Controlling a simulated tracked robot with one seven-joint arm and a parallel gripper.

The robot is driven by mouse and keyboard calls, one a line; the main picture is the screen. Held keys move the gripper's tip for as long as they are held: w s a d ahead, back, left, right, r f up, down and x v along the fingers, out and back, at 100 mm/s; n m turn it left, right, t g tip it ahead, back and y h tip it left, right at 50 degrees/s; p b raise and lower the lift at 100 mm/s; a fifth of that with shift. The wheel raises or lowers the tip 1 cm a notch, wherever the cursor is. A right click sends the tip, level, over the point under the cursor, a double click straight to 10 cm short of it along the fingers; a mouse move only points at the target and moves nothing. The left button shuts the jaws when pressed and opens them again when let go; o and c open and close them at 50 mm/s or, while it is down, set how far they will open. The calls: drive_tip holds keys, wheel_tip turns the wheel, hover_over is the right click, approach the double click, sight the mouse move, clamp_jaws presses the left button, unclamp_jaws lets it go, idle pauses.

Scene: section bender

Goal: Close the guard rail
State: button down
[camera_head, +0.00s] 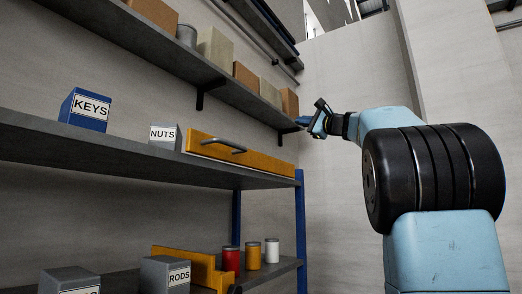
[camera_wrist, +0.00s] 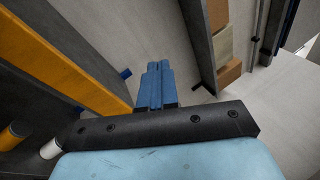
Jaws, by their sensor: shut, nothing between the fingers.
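A long orange rail with a grey handle, which looks like the guard rail (camera_head: 235,151), lies along the right part of the middle shelf's front edge in the head view. It also runs down the left of the wrist view (camera_wrist: 62,62). A second orange rail (camera_head: 192,264) shows on the lower shelf, partly hidden by a box. My gripper (camera_head: 302,121) is beyond the right end of the upper rail and a little higher, apart from it. Its blue fingers (camera_wrist: 155,70) are together and empty in the wrist view.
The upper shelf (camera_head: 185,62) holds several boxes and is near my gripper. A KEYS box (camera_head: 84,112) and a NUTS box (camera_head: 165,137) stand left of the rail. Several cans (camera_head: 253,256) and a RODS box (camera_head: 166,275) are below. A blue post (camera_head: 301,225) supports the shelf end.

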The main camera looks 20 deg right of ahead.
drive_tip(key=s+a+f+n+g+y, duration=0.4)
drive_tip(key=s+f+n+g+y, duration=0.25)
drive_tip(key=f+n+g, duration=0.65)
drive_tip(key=a+n+g, duration=0.2)
drive_tip(key=a, duration=1.1)
drive_tip(key=shift+r, duration=0.15)
drive_tip(key=shift+a, duration=0.1)
